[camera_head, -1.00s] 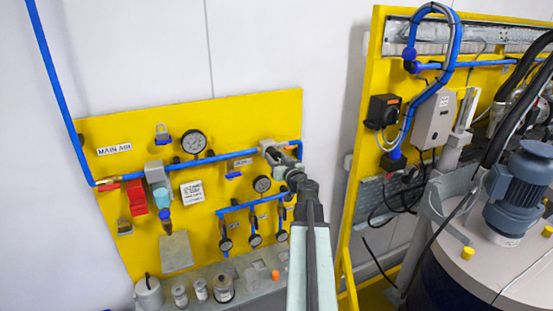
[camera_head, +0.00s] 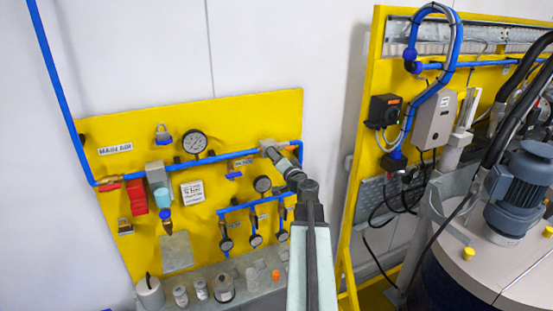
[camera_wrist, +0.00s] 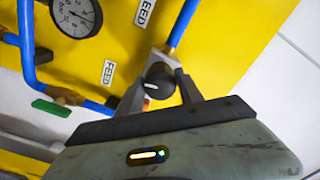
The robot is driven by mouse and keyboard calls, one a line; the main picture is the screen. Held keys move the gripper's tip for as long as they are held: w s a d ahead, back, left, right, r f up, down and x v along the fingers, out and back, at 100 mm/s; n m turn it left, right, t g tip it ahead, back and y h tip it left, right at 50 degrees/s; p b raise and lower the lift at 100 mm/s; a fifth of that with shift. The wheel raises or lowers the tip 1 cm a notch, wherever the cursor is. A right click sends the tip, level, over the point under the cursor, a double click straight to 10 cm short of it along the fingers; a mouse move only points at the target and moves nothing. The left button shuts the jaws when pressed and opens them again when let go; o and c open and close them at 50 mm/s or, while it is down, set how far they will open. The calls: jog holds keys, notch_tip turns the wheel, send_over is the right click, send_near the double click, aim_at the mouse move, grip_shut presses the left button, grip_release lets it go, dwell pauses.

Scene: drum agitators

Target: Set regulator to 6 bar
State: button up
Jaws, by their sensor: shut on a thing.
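A dark round knob (camera_wrist: 159,81) with a white mark sits between my gripper's two fingers in the wrist view. My gripper (camera_wrist: 163,78) is shut on this knob. A white-faced gauge (camera_wrist: 76,14) is at the upper left, cut off by the frame edge; its reading is too small to tell. In the head view my gripper (camera_head: 271,149) is at the upper right of the yellow panel (camera_head: 130,225), by the end of the blue pipe. The knob is hidden there by my arm.
Lower small gauges hang from a blue pipe. A grey shelf (camera_head: 255,293) holds jars below. A drum with a blue motor (camera_head: 522,190) stands right.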

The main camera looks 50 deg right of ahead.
jog(key=shift+m, duration=0.6)
jog(key=o, duration=1.4)
jog(key=shift+w, duration=0.15)
jog(key=shift+a, duration=0.1)
